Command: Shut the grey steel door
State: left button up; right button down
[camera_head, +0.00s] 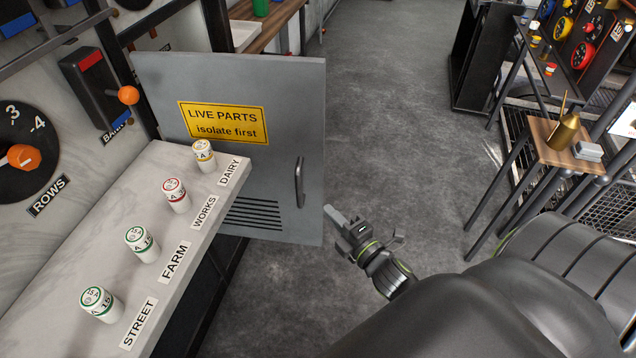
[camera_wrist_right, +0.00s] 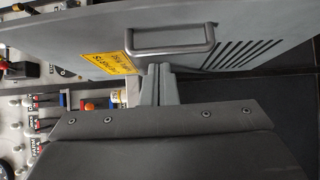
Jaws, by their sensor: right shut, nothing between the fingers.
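The grey steel door (camera_head: 285,95) stands open in the head view, swung out past the end of the marble shelf. It carries a yellow "LIVE PARTS isolate first" sign (camera_head: 223,122), a vertical bar handle (camera_head: 299,182) near its free edge and vent slots low down. My right gripper (camera_head: 331,213) is shut and empty, just right of the door's lower free edge. In the right wrist view the shut fingers (camera_wrist_right: 160,72) point at the door (camera_wrist_right: 250,30), close below the handle (camera_wrist_right: 170,40); I cannot tell whether they touch it. My left gripper is not in view.
A marble shelf (camera_head: 70,262) with several labelled fuses runs along the left, below a panel with an orange-knobbed lever (camera_head: 127,95) and a dial. A small wooden stand (camera_head: 548,147) with a brass oil can is at the right. The grey floor between is clear.

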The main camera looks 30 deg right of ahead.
jog(key=p, duration=0.1)
send_near(308, 174)
jog(key=w+a, duration=0.3)
jog(key=shift+w+d+f, duration=0.1)
jog(key=shift+w+d, duration=0.75)
jog(key=shift+w, duration=0.3)
jog(key=shift+w+d, duration=0.35)
